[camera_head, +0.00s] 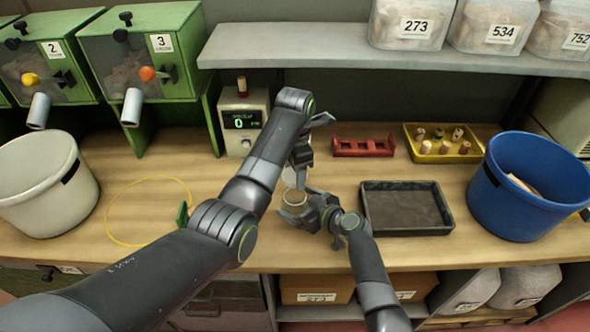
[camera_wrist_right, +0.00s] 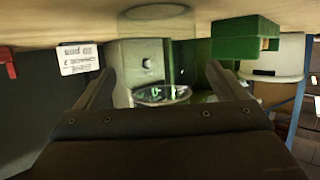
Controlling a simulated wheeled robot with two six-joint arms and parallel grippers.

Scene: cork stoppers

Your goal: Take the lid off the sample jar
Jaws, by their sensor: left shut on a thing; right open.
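The sample jar (camera_head: 294,197) stands on the wooden bench in the middle of the head view, with a round, tan-looking top. The right wrist view shows it upside down as a clear cylinder with a round rim (camera_wrist_right: 161,95) facing my right gripper. My right gripper (camera_head: 301,208) is open, its fingers (camera_wrist_right: 160,88) on either side of the jar's rim end and apparently apart from it. My left gripper (camera_head: 293,177) is shut just behind the jar, on something its own wrist partly hides, probably the jar. I cannot clearly make out the lid's edge.
A black tray (camera_head: 447,226) lies right of the jar. A blue bucket (camera_head: 530,190) stands right, a white bucket (camera_head: 40,185) left. A yellow loop (camera_head: 113,236) lies left.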

